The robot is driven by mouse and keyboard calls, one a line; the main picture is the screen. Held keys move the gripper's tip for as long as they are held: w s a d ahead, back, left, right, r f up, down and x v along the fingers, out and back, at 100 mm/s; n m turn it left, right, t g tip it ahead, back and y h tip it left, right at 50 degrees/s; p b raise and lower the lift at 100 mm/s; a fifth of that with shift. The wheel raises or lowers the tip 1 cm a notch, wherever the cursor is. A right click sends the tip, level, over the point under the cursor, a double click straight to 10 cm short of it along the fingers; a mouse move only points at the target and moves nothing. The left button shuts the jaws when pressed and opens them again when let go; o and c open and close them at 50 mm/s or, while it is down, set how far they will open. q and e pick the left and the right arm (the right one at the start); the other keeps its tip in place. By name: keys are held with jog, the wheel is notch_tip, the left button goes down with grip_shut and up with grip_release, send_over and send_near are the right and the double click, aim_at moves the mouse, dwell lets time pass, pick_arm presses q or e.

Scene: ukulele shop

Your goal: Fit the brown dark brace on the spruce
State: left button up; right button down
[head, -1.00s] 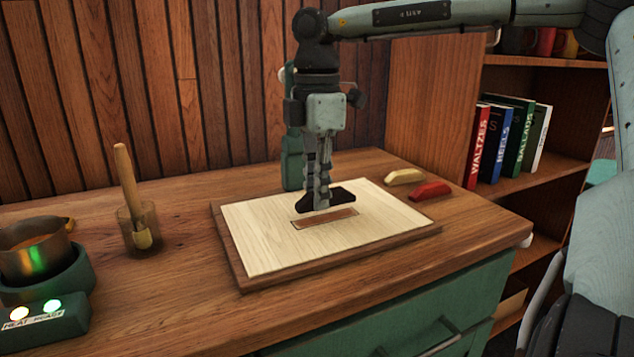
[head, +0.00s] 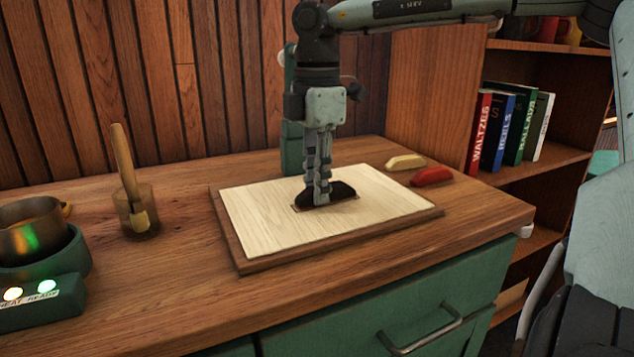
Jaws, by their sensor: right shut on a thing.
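The pale spruce board (head: 262,219) lies flat on a darker wooden base (head: 300,256) on the workbench. A brown marked patch (head: 350,205) shows near its middle. The dark brace (head: 337,191), a low arched dark piece, is upright over this patch and looks to be touching it. My right gripper (head: 318,192) points straight down and is shut on the brace. The brace's lower edge hides most of the patch, so exact seating cannot be told. My left gripper is not in view.
A cream brace (head: 406,162) and a red brace (head: 432,176) lie at the bench's back right. A glue jar with brush (head: 136,215) and a heated pot (head: 35,238) stand at left. A bookshelf (head: 535,165) is beyond the right end.

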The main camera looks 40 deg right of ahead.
dwell(0.8)
jog(key=c, duration=1.4)
grip_release()
jog(key=shift+o, duration=0.3)
jog(key=shift+o, duration=1.2)
